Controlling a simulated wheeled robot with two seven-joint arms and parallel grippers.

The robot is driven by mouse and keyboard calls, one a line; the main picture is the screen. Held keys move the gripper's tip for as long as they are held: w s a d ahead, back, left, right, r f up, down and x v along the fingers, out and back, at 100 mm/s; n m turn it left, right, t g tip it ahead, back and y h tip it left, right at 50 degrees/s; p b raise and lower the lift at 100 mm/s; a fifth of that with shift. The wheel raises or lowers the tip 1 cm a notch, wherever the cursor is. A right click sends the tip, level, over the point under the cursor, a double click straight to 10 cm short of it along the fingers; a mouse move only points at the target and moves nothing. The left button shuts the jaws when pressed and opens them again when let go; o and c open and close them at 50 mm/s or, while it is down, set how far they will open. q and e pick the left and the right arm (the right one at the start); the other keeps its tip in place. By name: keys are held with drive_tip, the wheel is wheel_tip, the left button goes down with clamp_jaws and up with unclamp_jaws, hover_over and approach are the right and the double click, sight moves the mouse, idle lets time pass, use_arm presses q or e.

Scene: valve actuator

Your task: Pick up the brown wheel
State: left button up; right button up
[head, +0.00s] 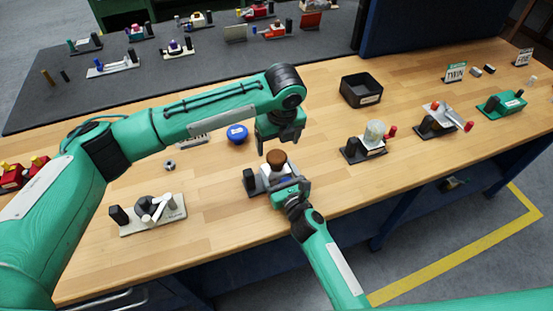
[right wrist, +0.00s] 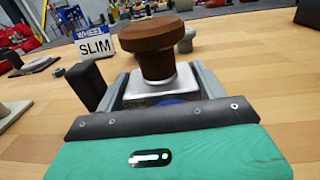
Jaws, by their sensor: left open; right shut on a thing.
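The brown wheel (head: 277,157) sits upright on top of a pale metal valve block (head: 268,174) on the wooden bench. In the right wrist view the brown wheel (right wrist: 157,50) is a wide knob on a narrower neck, above the block (right wrist: 160,88). My right gripper (right wrist: 163,93) is shut on this block, one grey finger along each side, below the wheel. It also shows in the head view (head: 278,181), low at the front. My left gripper (head: 279,139) points down, open and empty, just above and behind the wheel, apart from it.
A blue round wheel (head: 237,134) lies left of my left gripper. A black bin (head: 361,90) stands behind right. Other fixtures stand left (head: 150,214) and right (head: 369,142). A "WHEEL SLIM" sign (right wrist: 95,42) shows in the wrist view. Bench between these is mostly clear.

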sight(277, 156)
use_arm(q)
drive_tip(key=f, duration=0.3)
drive_tip(key=w+f, duration=0.1)
drive_tip(key=f, duration=0.5)
drive_tip(key=shift+w+a, duration=0.15)
drive_tip(key=shift+w, duration=0.15)
drive_tip(key=shift+c, duration=0.4)
drive_tip(key=c, duration=1.1)
